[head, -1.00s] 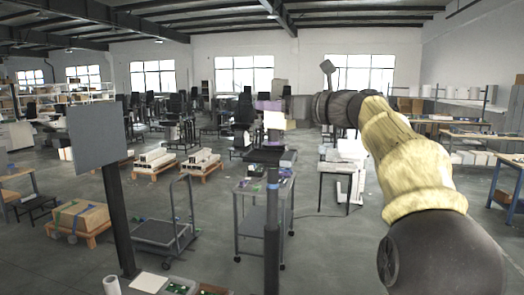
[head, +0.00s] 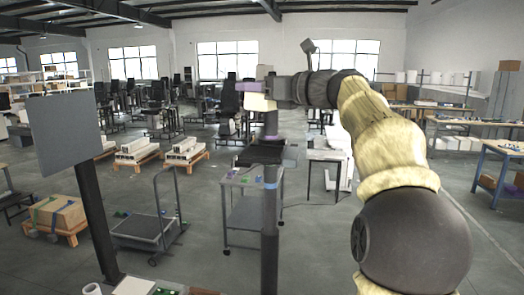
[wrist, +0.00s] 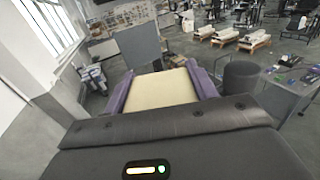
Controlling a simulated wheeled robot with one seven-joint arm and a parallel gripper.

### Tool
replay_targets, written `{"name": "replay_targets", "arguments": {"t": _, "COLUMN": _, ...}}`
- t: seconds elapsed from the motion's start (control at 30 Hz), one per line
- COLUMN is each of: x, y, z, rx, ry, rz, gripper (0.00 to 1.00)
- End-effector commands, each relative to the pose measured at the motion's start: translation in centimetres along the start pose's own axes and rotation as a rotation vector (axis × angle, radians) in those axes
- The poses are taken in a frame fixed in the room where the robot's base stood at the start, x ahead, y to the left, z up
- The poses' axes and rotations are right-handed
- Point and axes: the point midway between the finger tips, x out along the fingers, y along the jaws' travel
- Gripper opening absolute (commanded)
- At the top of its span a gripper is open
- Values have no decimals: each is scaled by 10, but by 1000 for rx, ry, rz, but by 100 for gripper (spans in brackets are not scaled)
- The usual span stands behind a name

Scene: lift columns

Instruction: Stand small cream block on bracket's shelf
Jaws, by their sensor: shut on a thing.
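My gripper (head: 256,90) has purple fingers and is raised near the middle of the head view. It is shut on the small cream block (head: 260,103), which shows just under the fingers. In the wrist view the block (wrist: 160,90) fills the space between the two purple fingers. A dark flat plate (head: 254,156), which looks like the bracket's shelf, sits lower down by a grey post (head: 270,225) with a blue band. The block is above the plate in the picture, with a visible gap. I cannot tell how they line up in depth.
A grey cart (head: 240,190) with small coloured parts stands behind the post. A grey panel on a dark post (head: 66,130) stands at left. A platform trolley (head: 145,230) is between them. A dark cylinder (wrist: 240,78) is right of my fingers in the wrist view.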

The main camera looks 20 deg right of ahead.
Motion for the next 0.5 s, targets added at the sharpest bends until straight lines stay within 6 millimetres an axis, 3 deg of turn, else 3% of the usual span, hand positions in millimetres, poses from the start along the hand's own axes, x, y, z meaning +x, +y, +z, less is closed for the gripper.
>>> {"name": "replay_targets", "arguments": {"t": 0.5, "x": 4, "y": 4, "z": -57, "rx": 1, "ry": 0, "rz": 10, "gripper": 25}}
